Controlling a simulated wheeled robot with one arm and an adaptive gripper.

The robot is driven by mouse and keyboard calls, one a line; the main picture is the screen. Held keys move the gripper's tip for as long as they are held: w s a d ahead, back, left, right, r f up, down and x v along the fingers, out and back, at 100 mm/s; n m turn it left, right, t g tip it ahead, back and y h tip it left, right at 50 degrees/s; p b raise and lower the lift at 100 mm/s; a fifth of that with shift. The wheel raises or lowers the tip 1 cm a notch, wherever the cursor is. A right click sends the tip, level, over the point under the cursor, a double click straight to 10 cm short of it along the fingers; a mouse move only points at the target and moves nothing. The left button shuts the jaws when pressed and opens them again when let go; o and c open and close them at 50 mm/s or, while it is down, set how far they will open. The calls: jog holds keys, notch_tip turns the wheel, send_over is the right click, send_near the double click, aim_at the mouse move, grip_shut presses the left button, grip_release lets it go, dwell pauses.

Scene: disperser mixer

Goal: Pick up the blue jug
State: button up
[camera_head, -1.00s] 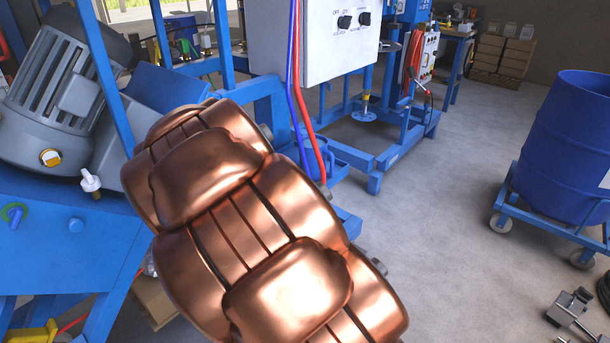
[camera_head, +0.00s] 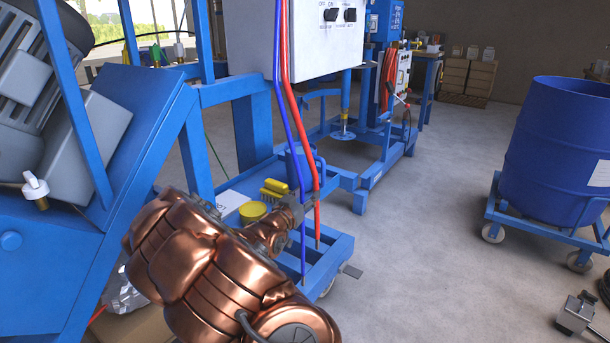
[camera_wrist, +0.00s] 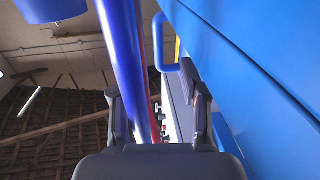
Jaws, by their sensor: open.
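A blue rounded vessel, likely the blue jug (camera_head: 296,168), stands partly hidden behind the red and blue hoses in the head view, near the blue machine frame. My gripper (camera_head: 303,207) is just below it, close to the hoses. In the wrist view my gripper (camera_wrist: 160,112) shows two dark fingers spread apart with nothing clamped between them. A blue loop like a handle (camera_wrist: 160,45) shows beyond the fingers; I cannot tell if it belongs to the jug.
A blue hose (camera_wrist: 122,60) crosses close before the fingers. Hoses (camera_head: 290,110) hang from the grey control box (camera_head: 275,35). A yellow brush (camera_head: 274,190) and yellow lid (camera_head: 252,212) lie beside the gripper. A blue drum (camera_head: 555,140) stands right; the floor between is clear.

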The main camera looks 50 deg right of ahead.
aim_at(322, 180)
jog(key=shift+w+d+p, duration=0.25)
jog(key=shift+d, duration=1.55)
jog(key=shift+w+d+p, duration=0.2)
jog(key=shift+d, duration=1.6)
jog(key=shift+w+d+p, duration=0.15)
jog(key=shift+d+p, duration=0.25)
jog(key=shift+d, duration=0.95)
jog(key=shift+w+d+f, duration=0.1)
jog(key=shift+w+d, duration=0.1)
jog(key=shift+d, duration=0.3)
grip_shut()
